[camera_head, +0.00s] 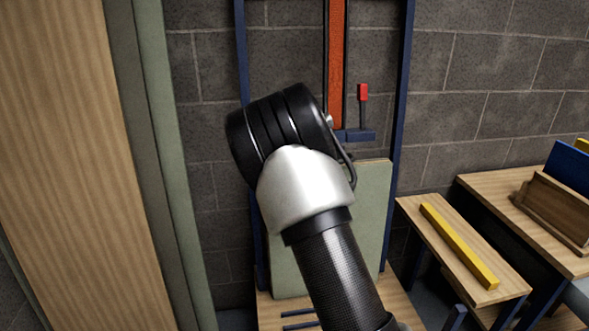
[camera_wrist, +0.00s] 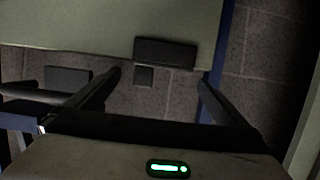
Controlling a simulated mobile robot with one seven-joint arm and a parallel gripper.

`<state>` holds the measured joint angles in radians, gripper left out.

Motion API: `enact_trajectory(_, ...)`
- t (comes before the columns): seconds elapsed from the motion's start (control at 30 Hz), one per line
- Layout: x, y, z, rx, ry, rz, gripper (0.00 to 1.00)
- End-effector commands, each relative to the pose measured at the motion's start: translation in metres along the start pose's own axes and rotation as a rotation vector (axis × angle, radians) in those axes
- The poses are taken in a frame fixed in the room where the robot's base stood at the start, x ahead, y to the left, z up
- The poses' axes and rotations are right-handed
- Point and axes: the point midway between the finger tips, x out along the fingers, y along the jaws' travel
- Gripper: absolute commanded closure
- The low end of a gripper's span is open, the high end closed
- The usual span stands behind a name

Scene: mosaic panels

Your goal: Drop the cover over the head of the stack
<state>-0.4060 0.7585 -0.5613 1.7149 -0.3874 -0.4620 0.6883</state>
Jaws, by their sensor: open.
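My gripper (camera_wrist: 160,76) is open in the wrist view, with its two dark fingers wide apart and nothing between them. A pale green panel (camera_wrist: 80,22) lies beyond the fingertips. A dark block (camera_wrist: 165,52) sits at that panel's edge, with a smaller dark square (camera_wrist: 143,77) beside it. In the head view my arm hides the gripper and part of a pale green panel (camera_head: 372,205) standing upright between blue posts. I cannot tell which piece is the cover or which is the head of the stack.
A red-handled blue clamp (camera_head: 363,134) sits beside an orange upright bar (camera_head: 336,60). A yellow bar (camera_head: 458,246) lies on a wooden bench at right. A brown wooden holder (camera_head: 555,210) and blue panel (camera_head: 570,172) stand on another table. A tall wooden board (camera_head: 75,150) blocks the left.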

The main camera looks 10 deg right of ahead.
Motion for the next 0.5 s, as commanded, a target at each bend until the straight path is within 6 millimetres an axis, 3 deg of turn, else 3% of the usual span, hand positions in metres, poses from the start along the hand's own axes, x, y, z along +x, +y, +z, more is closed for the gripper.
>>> enact_trajectory(0.1,-0.032,-0.003,-0.003,0.003,0.004,-0.005,0.00)
enact_trajectory(0.3,-0.077,-0.004,-0.004,0.002,0.008,-0.009,0.00)
enact_trajectory(0.5,-0.105,-0.005,-0.005,0.000,0.010,-0.010,0.00)
